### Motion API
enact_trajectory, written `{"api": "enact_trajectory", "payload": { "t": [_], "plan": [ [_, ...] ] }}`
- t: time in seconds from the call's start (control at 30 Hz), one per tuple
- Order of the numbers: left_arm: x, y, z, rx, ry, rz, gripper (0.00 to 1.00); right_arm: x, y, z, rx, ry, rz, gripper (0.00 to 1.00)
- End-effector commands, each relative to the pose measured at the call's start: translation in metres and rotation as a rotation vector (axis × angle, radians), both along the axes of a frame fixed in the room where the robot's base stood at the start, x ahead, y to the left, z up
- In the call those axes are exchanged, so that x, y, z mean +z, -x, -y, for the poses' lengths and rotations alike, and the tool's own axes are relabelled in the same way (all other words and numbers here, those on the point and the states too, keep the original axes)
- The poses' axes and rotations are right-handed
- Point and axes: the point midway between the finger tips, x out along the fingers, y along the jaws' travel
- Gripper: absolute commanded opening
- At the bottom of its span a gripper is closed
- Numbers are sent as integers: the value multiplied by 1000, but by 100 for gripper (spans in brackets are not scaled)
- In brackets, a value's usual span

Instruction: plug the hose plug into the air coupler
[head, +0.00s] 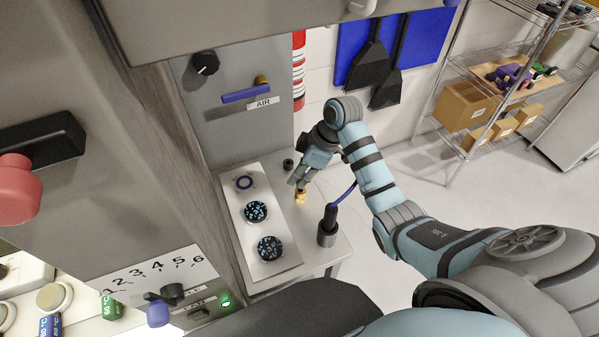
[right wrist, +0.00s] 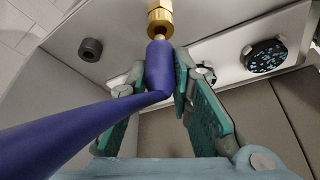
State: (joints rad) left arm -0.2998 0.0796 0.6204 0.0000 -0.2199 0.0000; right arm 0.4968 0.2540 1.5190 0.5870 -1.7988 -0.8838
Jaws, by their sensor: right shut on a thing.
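My right gripper (head: 297,184) is low over the bench at the panel's right side. In the right wrist view its fingers (right wrist: 158,85) are shut on the blue sleeve of the hose plug (right wrist: 158,66). The brass air coupler (head: 300,197) is just at the fingertips; in the right wrist view the brass (right wrist: 160,18) is in line with the plug. A narrow neck joins sleeve and brass; how deep the plug sits I cannot tell. The blue hose (right wrist: 85,128) bends off to the lower left. My left gripper is not in view.
A dark cylindrical post (head: 327,232) with the hose stands right of the coupler. A white panel (head: 258,225) with round dials lies to its left. A small black cylinder (head: 288,164) is behind. A blue lever (head: 246,95) labelled AIR is on the grey wall above.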

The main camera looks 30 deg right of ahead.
Motion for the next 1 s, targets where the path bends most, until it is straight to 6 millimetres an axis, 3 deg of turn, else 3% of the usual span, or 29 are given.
{"api": "enact_trajectory", "payload": {
  "t": [1.0],
  "plan": [
    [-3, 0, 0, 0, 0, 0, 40, -9, 0, 0, 0, 0, 1, 0]
  ]
}}
